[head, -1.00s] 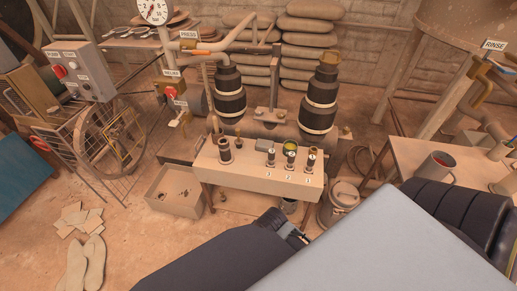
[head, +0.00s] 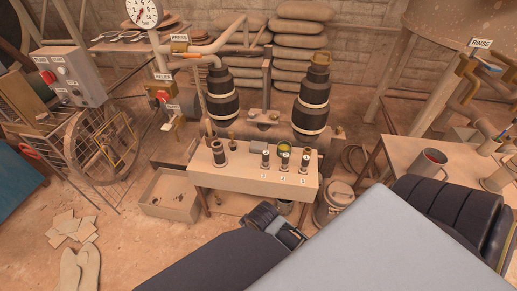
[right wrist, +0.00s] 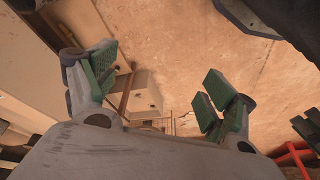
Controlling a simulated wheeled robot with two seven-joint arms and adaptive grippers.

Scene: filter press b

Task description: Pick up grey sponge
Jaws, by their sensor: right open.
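A small grey-green block (head: 258,147), which looks like the grey sponge, lies on the pale bench (head: 240,178) behind the row of small fittings in the head view. I cannot make out the sponge in that view.
An open crate (head: 170,194) stands on the floor left of the bench. A bucket (head: 333,203) stands at its right. A table with a red-filled mug (head: 430,163) is at the right, under the RINSE sign (head: 481,43). A spoked wheel (head: 102,148) stands at the left.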

